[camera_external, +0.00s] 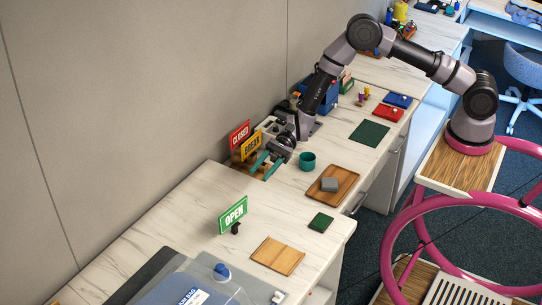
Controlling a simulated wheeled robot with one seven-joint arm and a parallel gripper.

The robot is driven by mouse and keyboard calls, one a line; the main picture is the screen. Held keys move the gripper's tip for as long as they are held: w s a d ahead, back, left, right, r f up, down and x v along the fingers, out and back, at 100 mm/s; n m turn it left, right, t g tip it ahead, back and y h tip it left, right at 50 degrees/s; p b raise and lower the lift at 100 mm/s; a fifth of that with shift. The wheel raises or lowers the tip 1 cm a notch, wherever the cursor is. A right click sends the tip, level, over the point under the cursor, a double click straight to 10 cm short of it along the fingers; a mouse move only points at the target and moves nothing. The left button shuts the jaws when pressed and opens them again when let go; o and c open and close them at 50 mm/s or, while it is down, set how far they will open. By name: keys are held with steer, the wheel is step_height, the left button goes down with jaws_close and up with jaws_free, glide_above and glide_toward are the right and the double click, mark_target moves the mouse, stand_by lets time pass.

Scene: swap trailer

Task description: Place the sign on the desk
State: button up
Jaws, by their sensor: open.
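A green OPEN sign (233,214) stands upright on a small dark base on the white marbled desk (175,225), toward the front. A red CLOSED sign (240,134) and a yellow sign (251,145) stand close together by the wall, in or behind a wooden holder. The yellow sign's lettering is too small to read surely. My gripper (263,170), with teal fingers, is open and points down just in front of the yellow sign. It looks empty; whether it touches the holder or a sign I cannot tell.
A teal cup (307,160) stands right of my gripper. A wooden tray (343,191) with a grey block lies near the desk edge, with a green square (320,222) and a wooden board (278,255) nearer. Bare desk lies left of the OPEN sign.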

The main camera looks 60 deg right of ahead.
mark_target(234, 223)
steer(key=a+f+m, duration=0.1)
steer(key=f, duration=0.2)
steer(key=f+m+t, duration=0.1)
steer(key=f, duration=0.2)
steer(key=a+f+m+t, duration=0.1)
steer(key=f+m, duration=0.1)
steer(key=f, duration=0.1)
steer(key=shift+a+f+y, duration=0.35)
steer(key=shift+f+y, duration=0.05)
steer(key=shift+w+a+f+t, duration=0.1)
steer(key=shift+a+t, duration=0.25)
steer(key=shift+t, duration=0.05)
steer(key=a, duration=0.3)
steer(key=shift+w+a, duration=0.2)
steer(key=shift+a, duration=0.2)
steer(key=shift+w+a+r, duration=0.1)
steer(key=shift+w+a, duration=0.05)
steer(key=shift+a, duration=0.85)
steer(key=shift+w+a+r, duration=0.1)
steer(key=shift+w+a, duration=0.1)
steer(key=shift+a, duration=0.85)
steer(key=shift+w+a+r, duration=0.1)
steer(key=shift+w+a, duration=0.05)
steer(key=shift+a, duration=0.85)
jaws_close()
